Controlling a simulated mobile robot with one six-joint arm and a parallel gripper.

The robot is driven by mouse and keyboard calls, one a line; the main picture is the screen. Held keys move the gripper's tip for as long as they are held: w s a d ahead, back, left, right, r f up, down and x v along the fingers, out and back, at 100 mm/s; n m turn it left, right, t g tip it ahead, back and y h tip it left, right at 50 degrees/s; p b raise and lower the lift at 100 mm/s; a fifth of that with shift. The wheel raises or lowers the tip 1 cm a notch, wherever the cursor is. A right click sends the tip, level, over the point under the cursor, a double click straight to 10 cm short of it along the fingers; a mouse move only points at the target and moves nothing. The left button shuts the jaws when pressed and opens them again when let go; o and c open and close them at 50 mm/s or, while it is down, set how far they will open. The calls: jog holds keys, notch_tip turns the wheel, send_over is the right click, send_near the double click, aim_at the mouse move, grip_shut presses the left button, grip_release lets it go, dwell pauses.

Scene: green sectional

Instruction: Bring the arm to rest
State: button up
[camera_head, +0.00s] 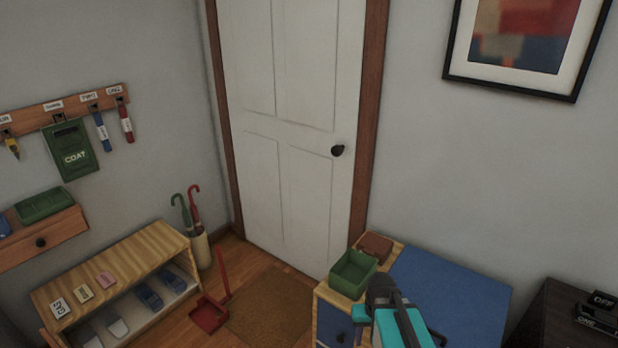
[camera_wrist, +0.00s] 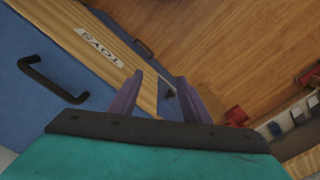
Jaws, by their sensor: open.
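My gripper (camera_wrist: 159,80) shows in the wrist view with its two purple fingers apart and nothing visible between them. Behind the fingers is the wooden edge of a cabinet labelled TOYS (camera_wrist: 98,46). In the camera_head view, a teal and dark part of my arm (camera_head: 392,318) is at the lower right, in front of the blue-topped cabinet (camera_head: 455,290). The fingers cannot be made out in that view.
A green open bin (camera_head: 353,273) and a brown item (camera_head: 376,246) sit on the cabinet's left part. A white door (camera_head: 290,130), brown mat (camera_head: 268,312) and red dustpan (camera_head: 209,314) are left of it. A shoe bench (camera_head: 115,265) stands further left. A dark unit (camera_head: 545,318) is at right.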

jog(key=s+f+g+b, duration=0.1)
jog(key=s+f+g, duration=0.2)
jog(key=s+f, duration=0.7)
jog(key=s+a+f+g+b, duration=0.1)
jog(key=s+f+g, duration=0.1)
jog(key=s+f, duration=0.8)
jog(key=s, duration=0.6)
jog(key=shift+s+a+f+g, duration=0.3)
jog(key=shift+f+g, duration=0.1)
